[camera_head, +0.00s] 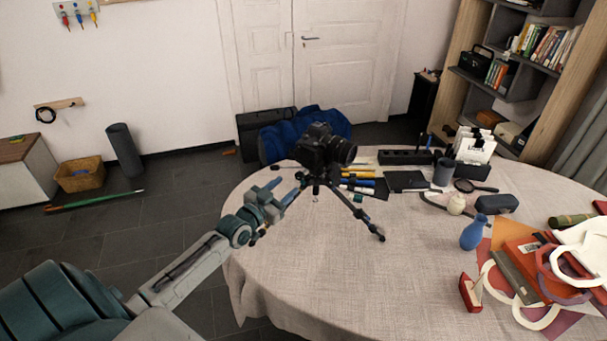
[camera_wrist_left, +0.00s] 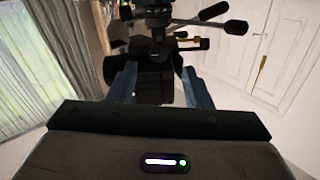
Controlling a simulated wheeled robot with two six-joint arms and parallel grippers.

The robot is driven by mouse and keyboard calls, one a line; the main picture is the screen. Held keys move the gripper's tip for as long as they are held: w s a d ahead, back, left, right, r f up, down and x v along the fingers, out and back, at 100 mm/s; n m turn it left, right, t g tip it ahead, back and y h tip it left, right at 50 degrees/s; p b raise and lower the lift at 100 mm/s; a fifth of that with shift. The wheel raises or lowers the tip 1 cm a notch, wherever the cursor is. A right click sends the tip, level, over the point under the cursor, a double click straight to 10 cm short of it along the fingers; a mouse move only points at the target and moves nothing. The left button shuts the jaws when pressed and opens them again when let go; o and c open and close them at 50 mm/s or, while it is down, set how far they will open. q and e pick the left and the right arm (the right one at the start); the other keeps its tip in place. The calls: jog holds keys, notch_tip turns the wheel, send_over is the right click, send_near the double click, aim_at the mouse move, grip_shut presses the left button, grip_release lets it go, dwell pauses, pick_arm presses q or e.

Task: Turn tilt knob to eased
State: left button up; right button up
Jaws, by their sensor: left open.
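A black camera (camera_head: 322,148) sits on a small black tripod (camera_head: 350,205) near the table's left back edge. My left gripper (camera_head: 286,190) is open and empty, just left of the tripod head and below the camera. In the left wrist view the gripper (camera_wrist_left: 160,88) has its blue fingers apart, with the dark camera body (camera_wrist_left: 155,78) showing beyond and between them. The tripod head (camera_wrist_left: 156,18) shows at the top, with dark handles or knobs (camera_wrist_left: 235,26) sticking out to the right. I cannot tell which is the tilt knob or its setting. My right gripper is not in view.
The round cloth-covered table (camera_head: 310,270) is bare in front of the tripod. Pens and tools (camera_head: 358,180) lie close behind it. A blue vase (camera_head: 473,232), books (camera_head: 520,265) and a red object (camera_head: 470,293) stand or lie to the right.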

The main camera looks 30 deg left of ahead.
aim_at(304, 172)
pick_arm(q)
jog(key=w+b, duration=0.1)
jog(key=w, duration=0.1)
jog(key=w+b, duration=0.1)
jog(key=w, duration=0.2)
jog(key=w+b, duration=0.1)
jog(key=w, duration=0.2)
jog(key=shift+w+d+f+b, duration=0.15)
jog(key=shift+d+b, duration=0.15)
jog(key=shift+w+d, duration=0.1)
jog(key=shift+w, duration=0.6)
grip_shut()
